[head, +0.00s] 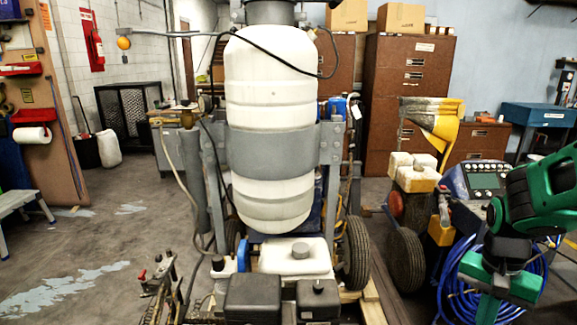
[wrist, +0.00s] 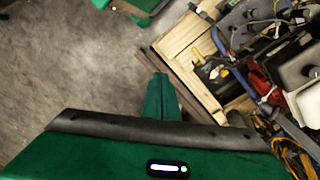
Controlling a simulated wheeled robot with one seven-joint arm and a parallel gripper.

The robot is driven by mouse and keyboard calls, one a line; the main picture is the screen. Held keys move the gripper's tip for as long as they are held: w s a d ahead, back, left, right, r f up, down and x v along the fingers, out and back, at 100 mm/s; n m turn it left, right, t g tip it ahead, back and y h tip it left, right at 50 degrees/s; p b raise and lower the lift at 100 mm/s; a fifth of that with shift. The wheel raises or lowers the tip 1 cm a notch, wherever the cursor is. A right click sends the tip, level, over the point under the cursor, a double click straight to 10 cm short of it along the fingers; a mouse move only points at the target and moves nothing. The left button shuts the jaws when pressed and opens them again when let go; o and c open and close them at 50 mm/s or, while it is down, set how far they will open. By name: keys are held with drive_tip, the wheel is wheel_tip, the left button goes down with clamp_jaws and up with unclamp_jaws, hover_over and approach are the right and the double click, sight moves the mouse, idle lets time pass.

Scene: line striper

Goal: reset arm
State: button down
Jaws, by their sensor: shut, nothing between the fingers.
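My arm, green and black, reaches in from the right edge of the head view. My gripper (head: 488,309) hangs below the black wrist at the lower right, partly cut off by the bottom edge. In the wrist view, the green fingers of my gripper (wrist: 158,82) stick out past the black-edged green body, close together with nothing between them. The line striper (head: 272,125), with a tall white tank in a grey metal frame, stands in the middle of the head view. My gripper is to its right, apart from it.
A blue coiled hose (head: 470,285) and a grey control panel (head: 486,180) are close beside my arm. A black wheel (head: 405,261) stands left of them. Brown cabinets (head: 412,85) line the back. Concrete floor (head: 95,235) is open at the left.

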drive_tip(key=s+r+n, duration=0.3)
drive_tip(key=s+r, duration=0.4)
drive_tip(key=s, duration=0.4)
drive_tip(key=shift+s+n+t+y, duration=0.25)
drive_tip(key=shift+n+t+y, duration=0.15)
drive_tip(key=shift+d, duration=0.1)
drive_tip(key=shift+w+f, duration=0.2)
drive_tip(key=shift+w, duration=0.45)
idle(0.3)
